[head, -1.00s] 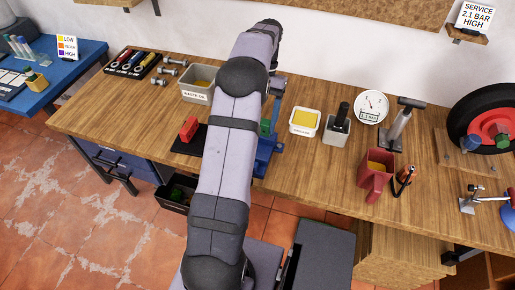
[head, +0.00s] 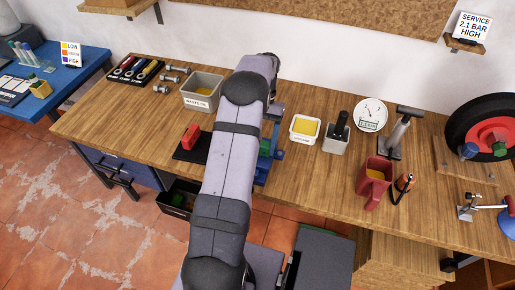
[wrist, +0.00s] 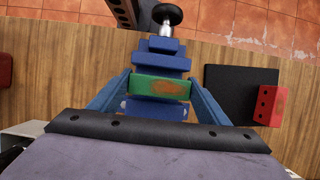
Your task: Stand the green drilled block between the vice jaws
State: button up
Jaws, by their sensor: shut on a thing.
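The green drilled block (wrist: 160,87) has a brown-orange patch on its upper face and lies across the middle of the wrist view. My gripper (wrist: 159,92) is shut on it, with a blue finger at each end. The blue vice (wrist: 162,64) is beneath, with parts showing on both sides of the block. The block appears lined up with the jaw gap; I cannot tell how deep it sits or whether it touches the jaws. In the head view the block (head: 264,147) shows at the vice (head: 275,152), partly hidden by my arm.
A red block (head: 191,134) stands on a black mat (head: 183,153), left of my arm. The waste bin (head: 203,88) is behind it. A white tub of yellow (head: 304,129) and a grey holder (head: 336,140) stand right of the vice. The bench front edge is close to the vice.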

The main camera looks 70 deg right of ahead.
jog(key=shift+f+p, duration=0.5)
jog(key=shift+f, duration=1.2)
jog(key=shift+f, duration=0.1)
jog(key=o, duration=1.4)
jog(key=b+v, duration=0.2)
jog(key=v, duration=1)
